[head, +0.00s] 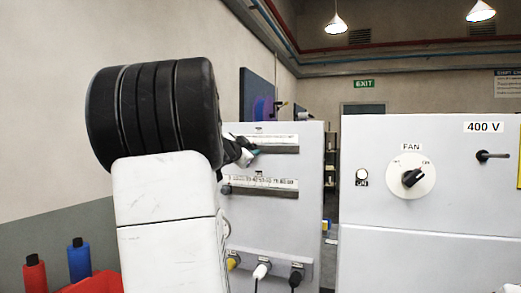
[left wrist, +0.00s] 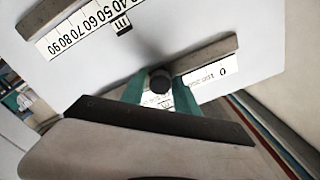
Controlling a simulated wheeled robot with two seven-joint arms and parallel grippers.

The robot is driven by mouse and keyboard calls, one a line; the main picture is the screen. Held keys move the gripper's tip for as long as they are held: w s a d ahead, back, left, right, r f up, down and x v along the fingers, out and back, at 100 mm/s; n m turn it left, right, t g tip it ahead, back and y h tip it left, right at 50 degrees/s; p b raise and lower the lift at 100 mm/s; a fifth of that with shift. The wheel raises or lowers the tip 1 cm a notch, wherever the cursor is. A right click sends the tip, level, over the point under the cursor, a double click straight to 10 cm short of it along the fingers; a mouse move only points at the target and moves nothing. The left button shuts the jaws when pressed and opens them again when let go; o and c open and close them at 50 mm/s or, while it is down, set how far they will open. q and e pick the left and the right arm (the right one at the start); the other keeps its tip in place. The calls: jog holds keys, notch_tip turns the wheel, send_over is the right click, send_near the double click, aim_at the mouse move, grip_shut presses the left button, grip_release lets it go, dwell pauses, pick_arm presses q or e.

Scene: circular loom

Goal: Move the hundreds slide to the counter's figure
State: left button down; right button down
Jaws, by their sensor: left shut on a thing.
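My left gripper (head: 248,150) reaches the upper scale of a grey panel (head: 304,220), mostly hidden behind my arm in the head view. In the left wrist view its green fingers (left wrist: 160,92) are shut on a round dark knob (left wrist: 160,79), which appears to be the hundreds slide. The knob stands in front of the hundreds scale (left wrist: 208,78), near its 0 and 100 end; the fingers hide part of the figures. A tens scale (left wrist: 78,33) shows at upper left there. The counter's figure is not readable. My right gripper is not in view.
The lower scale's knob (head: 226,189) sits at the left of its rail. Yellow, white and black plugs (head: 262,270) stick out below. A second cabinet with a FAN dial (head: 411,177) stands to the right.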

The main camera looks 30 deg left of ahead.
pick_arm(q)
jog(key=shift+d, duration=0.3)
jog(key=c, duration=1.1)
grip_release()
jog(key=shift+c, duration=0.2)
jog(key=shift+s, duration=0.1)
jog(key=s, duration=0.7)
jog(key=shift+s+d, duration=0.25)
jog(key=shift+d, duration=0.15)
